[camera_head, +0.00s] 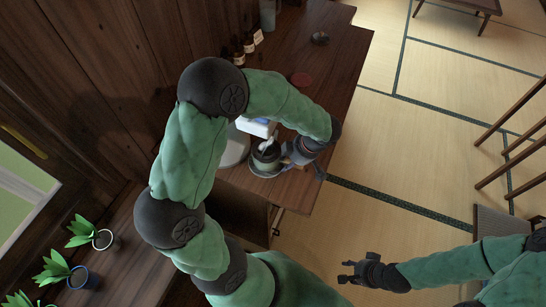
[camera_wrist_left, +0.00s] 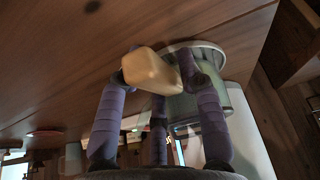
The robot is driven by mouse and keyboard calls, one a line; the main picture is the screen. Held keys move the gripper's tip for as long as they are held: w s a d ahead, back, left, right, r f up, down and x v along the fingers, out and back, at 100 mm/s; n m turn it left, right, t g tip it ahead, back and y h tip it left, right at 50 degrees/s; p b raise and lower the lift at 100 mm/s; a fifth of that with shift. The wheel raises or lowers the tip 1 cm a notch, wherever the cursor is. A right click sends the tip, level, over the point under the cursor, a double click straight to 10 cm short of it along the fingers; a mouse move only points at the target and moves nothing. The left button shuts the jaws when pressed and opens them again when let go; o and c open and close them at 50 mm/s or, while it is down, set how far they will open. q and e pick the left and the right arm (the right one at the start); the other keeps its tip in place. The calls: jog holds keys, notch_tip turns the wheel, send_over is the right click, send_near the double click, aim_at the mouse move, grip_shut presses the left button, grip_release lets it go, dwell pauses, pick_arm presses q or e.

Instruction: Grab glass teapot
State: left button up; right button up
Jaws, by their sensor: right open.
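The glass teapot (camera_head: 266,158) stands on the wooden counter in the head view, partly hidden, on a round base. In the left wrist view its clear body (camera_wrist_left: 233,98) and tan handle (camera_wrist_left: 152,73) show. My left gripper (camera_head: 297,153) is at the teapot's right side. In the left wrist view its purple fingers (camera_wrist_left: 158,90) are around the tan handle, one at each end and one below. I cannot tell whether they press on it. My right gripper (camera_head: 350,272) is open and empty over the tatami, away from the counter.
A white box (camera_head: 257,127) and a pale round plate (camera_head: 235,147) lie close to the teapot. Bottles (camera_head: 245,43) stand at the back wall, and a red disc (camera_head: 301,79) lies farther back. Potted plants (camera_head: 104,239) are at lower left.

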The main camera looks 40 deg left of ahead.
aim_at(287, 159)
pick_arm(q)
grip_shut()
jog(key=shift+r, duration=0.1)
jog(key=shift+w+r, duration=0.1)
jog(key=shift+r, duration=0.1)
jog(key=shift+r+p, duration=0.65)
jog(key=shift+r, duration=0.8)
jog(key=shift+d+r, duration=0.2)
jog(key=w+d+p, duration=0.2)
jog(key=w+d, duration=0.2)
jog(key=d, duration=1.2)
jog(key=shift+w+d, duration=0.15)
jog(key=shift+d, duration=0.25)
